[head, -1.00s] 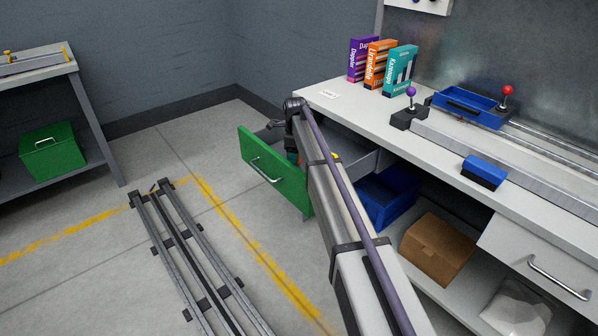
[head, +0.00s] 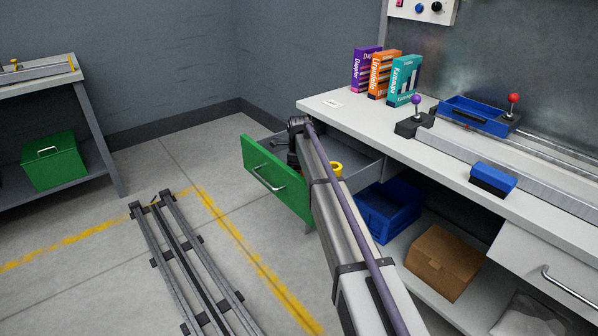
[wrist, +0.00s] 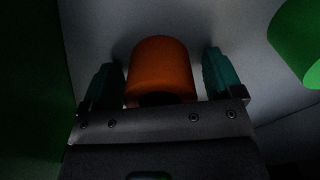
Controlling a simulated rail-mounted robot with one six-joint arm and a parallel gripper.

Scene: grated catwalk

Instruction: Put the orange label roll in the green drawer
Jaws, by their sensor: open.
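The green drawer (head: 275,178) is pulled out under the left end of the workbench, and its grey interior partly shows. My gripper (wrist: 162,80) reaches down into it; in the head view the drawer front and my arm hide the fingertips. In the wrist view the orange label roll (wrist: 160,68) sits between my two teal fingers against a grey surface. The fingers are open, with a narrow gap on each side of the roll. A dark green wall, seemingly the drawer front, fills the left of that view.
A yellow roll (head: 336,168) lies in the drawer beside my arm. A green rounded object (wrist: 300,45) is right of the gripper. A blue bin (head: 388,210) and cardboard box (head: 443,262) stand on the shelf below. Boxes stand on the bench (head: 345,110).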

